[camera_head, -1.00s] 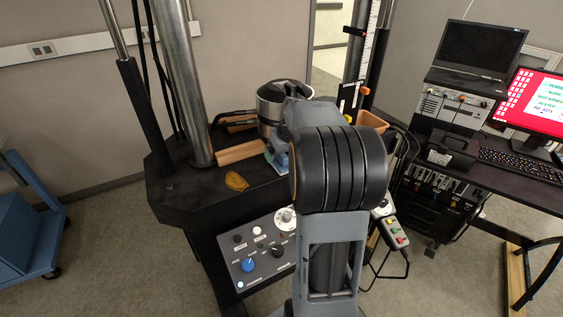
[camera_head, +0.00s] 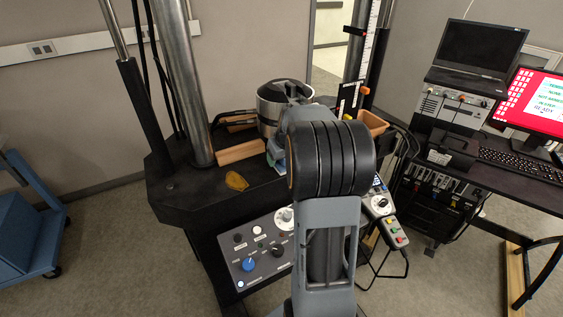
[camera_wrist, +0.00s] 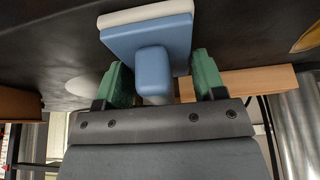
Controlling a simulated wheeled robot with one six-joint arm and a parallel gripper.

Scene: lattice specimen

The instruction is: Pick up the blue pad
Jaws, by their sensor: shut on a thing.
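The blue pad (camera_wrist: 150,36) fills the upper middle of the wrist view, a blue block with a pale layer on its far side and a rounded blue handle facing my gripper. My gripper (camera_wrist: 160,74) has its two green fingers on either side of the handle and is shut on it. Part of the handle's base is hidden by the gripper body. I cannot tell whether the pad touches the black surface.
A steel cylindrical vessel (camera_head: 269,108) and wooden blocks (camera_head: 241,152) stand on the black machine table (camera_head: 190,200) near my arm. A yellow piece (camera_head: 236,182) lies to the left. A control panel (camera_head: 253,250) is in front. A steel column (camera_head: 180,80) rises at the left.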

